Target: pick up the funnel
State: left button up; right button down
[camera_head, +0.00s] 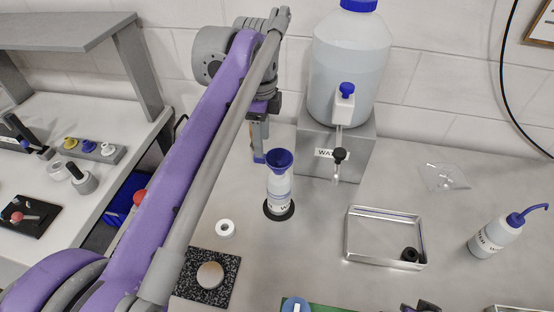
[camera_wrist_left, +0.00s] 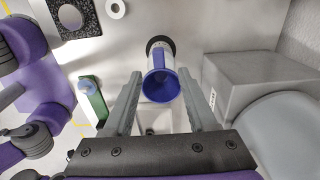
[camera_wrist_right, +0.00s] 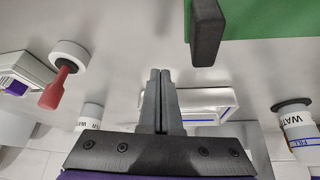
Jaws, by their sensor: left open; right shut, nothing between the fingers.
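The blue funnel (camera_head: 280,160) sits in the mouth of a white bottle (camera_head: 279,186), which stands upright on a round black pad (camera_head: 279,211). My left gripper (camera_head: 259,157) is open just left of the funnel in the head view, its fingers pointing down. In the left wrist view, the funnel's wide rim (camera_wrist_left: 161,86) shows between the two open fingers (camera_wrist_left: 160,75); I cannot tell whether they touch it. My right gripper (camera_wrist_right: 160,73) is shut and empty in the right wrist view, away from the funnel.
A large water jug (camera_head: 350,62) with a tap stands on a grey block (camera_head: 358,150) behind the bottle. A metal tray (camera_head: 348,244) and a wash bottle (camera_head: 495,237) are to the right. A white ring (camera_head: 225,228) and a speckled plate (camera_head: 196,291) lie in front-left.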

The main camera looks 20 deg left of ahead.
aim_at(264, 162)
pick_arm(q)
notch_tip(264, 162, down, 8)
jog(key=shift+d+r, duration=0.1)
dwell(0.4)
grip_shut()
